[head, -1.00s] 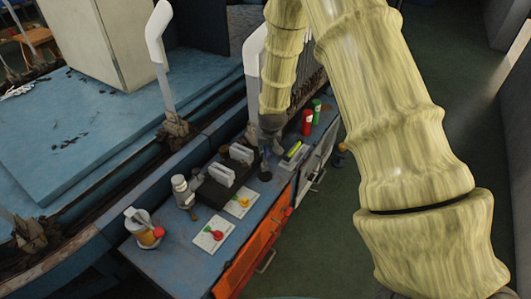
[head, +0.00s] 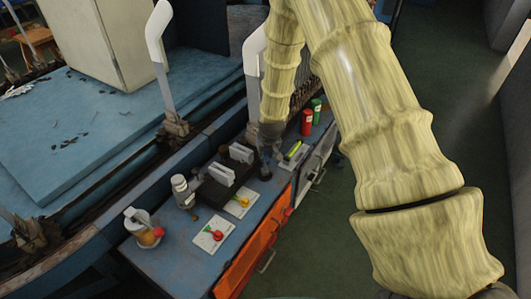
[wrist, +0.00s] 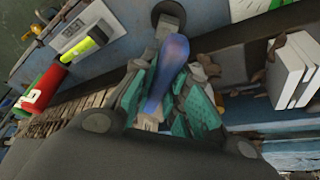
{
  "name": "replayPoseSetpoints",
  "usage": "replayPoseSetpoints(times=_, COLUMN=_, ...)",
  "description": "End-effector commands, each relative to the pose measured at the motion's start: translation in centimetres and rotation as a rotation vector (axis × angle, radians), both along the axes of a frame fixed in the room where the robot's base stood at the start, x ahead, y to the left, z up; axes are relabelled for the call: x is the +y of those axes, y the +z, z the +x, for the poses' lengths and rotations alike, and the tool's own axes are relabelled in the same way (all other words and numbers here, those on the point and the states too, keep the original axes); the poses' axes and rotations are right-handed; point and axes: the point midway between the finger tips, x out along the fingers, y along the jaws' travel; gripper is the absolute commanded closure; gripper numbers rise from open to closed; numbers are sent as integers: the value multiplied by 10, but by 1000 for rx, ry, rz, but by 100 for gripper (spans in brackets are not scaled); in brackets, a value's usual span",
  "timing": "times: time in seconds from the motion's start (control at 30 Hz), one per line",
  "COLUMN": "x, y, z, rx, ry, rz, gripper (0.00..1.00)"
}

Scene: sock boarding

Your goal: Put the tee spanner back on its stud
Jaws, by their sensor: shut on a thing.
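In the wrist view my gripper (wrist: 160,100) has teal finger pads closed around a smooth blue-purple bar, which I take to be the tee spanner (wrist: 168,62). A grey block-like end (wrist: 168,27) shows beyond the bar, beside a dark round base (wrist: 170,11) on the blue bench top. I cannot tell whether the spanner touches or sits on a stud there. In the head view my gripper (head: 268,148) is low over the bench, just above the dark round base (head: 265,173). The spanner's lower part is mostly hidden by the fingers.
A dark rack (head: 215,193) with white cards stands close to the left. Red (head: 307,122) and green (head: 316,110) cylinders stand behind on the right. A yellow-green marker (head: 294,151) lies nearby. Two white cards with coloured knobs, a white bottle (head: 181,190) and a cup occupy the front.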

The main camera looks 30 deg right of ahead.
Motion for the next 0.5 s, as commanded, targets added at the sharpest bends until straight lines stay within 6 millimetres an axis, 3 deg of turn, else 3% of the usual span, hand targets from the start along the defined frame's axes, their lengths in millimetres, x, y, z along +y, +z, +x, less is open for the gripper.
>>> replayPoseSetpoints(times=0.43, x=0, y=-7, z=1, rx=-2, ry=0, rz=0, gripper=100)
replayPoseSetpoints(times=0.47, x=0, y=-7, z=0, rx=-1, ry=0, rz=0, gripper=79)
replayPoseSetpoints(times=0.5, x=0, y=-7, z=0, rx=-1, ry=0, rz=0, gripper=72)
